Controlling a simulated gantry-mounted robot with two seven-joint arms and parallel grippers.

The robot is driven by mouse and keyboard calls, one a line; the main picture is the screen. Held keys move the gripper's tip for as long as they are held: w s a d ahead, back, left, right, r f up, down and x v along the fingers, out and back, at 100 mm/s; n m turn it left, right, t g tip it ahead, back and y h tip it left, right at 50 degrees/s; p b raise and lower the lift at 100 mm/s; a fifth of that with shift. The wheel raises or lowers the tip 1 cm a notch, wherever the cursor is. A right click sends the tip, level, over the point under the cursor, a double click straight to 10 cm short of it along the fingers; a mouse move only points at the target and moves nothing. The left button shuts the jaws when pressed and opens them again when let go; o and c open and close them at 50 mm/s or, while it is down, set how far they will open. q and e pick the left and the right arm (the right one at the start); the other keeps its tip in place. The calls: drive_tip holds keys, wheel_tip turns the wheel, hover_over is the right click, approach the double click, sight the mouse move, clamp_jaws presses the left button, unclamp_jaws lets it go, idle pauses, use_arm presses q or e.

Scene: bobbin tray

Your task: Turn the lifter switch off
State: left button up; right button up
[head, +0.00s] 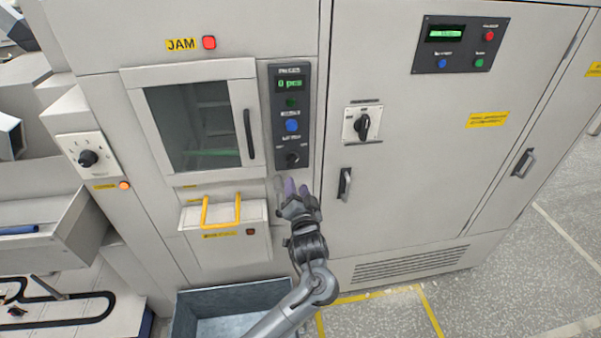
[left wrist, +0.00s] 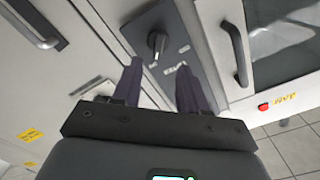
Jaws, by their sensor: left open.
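A small black rotary knob (head: 292,160) sits at the bottom of a narrow dark panel on the machine front; the lettering around it is too small to read surely as the lifter switch. In the left wrist view the knob (left wrist: 157,42) stands out from the panel, beyond and between my fingertips. My left gripper (head: 297,188) is open and empty, just below the knob in the head view and apart from it. Its two dark fingers (left wrist: 160,70) also show in the left wrist view. My right gripper is not in view.
The dark panel also holds a green display (head: 290,84) and a blue button (head: 292,125). A windowed door with a black handle (head: 249,134) is to its left, a larger rotary switch (head: 362,126) to its right. A yellow-handled drawer (head: 222,236) and an open bin (head: 232,296) are below.

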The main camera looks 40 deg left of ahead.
sight(294, 164)
use_arm(q)
drive_tip(key=x, duration=1)
drive_tip(key=shift+w+r, duration=0.15)
drive_tip(key=shift+w, duration=0.25)
clamp_jaws()
